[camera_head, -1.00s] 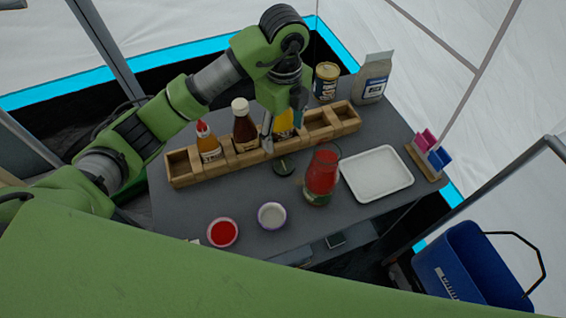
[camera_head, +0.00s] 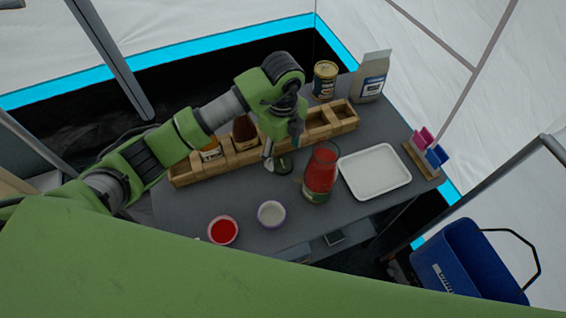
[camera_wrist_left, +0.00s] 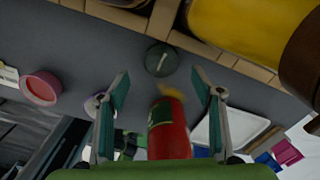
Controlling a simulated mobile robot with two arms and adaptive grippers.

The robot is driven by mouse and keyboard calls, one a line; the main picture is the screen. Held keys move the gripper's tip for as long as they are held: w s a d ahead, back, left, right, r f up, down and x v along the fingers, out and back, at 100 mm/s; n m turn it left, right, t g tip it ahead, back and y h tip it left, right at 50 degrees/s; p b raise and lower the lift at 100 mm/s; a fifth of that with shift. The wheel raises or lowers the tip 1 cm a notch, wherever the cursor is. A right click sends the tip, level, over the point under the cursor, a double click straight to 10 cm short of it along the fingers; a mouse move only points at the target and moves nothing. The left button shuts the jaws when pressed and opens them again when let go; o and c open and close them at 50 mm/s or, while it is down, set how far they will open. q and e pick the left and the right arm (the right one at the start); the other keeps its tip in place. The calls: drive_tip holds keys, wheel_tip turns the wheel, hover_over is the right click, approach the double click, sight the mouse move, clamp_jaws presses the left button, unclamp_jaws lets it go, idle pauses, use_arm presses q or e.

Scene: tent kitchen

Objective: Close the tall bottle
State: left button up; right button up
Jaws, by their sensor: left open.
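The tall bottle (camera_head: 320,172) stands upright on the grey table, with red contents, a green label and a clear upper part. It also shows in the left wrist view (camera_wrist_left: 168,130). A round dark green lid (camera_head: 285,168) lies on the table to its left; in the left wrist view the lid (camera_wrist_left: 161,59) shows a pale bar across its top. My left gripper (camera_head: 282,148) is open and empty, just above the lid. In the left wrist view the fingers (camera_wrist_left: 160,85) are spread wide, with the lid beyond the gap. My right gripper is not in view.
A wooden rack (camera_head: 245,157) with bottles stands behind, partly hidden by my left arm. A white tray (camera_head: 375,172) is right of the bottle. A red-filled bowl (camera_head: 223,230) and a pale-filled bowl (camera_head: 271,214) are in front. A can (camera_head: 325,80) and a bag (camera_head: 371,76) stand behind.

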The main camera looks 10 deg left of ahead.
sight(283, 164)
use_arm(q)
drive_tip(key=shift+f, duration=0.35)
wheel_tip(283, 164, down, 4)
drive_tip(key=shift+w+f+p, duration=0.15)
drive_tip(key=shift+f+p, duration=0.1)
drive_tip(key=shift+p, duration=0.6)
drive_tip(key=c, duration=0.9)
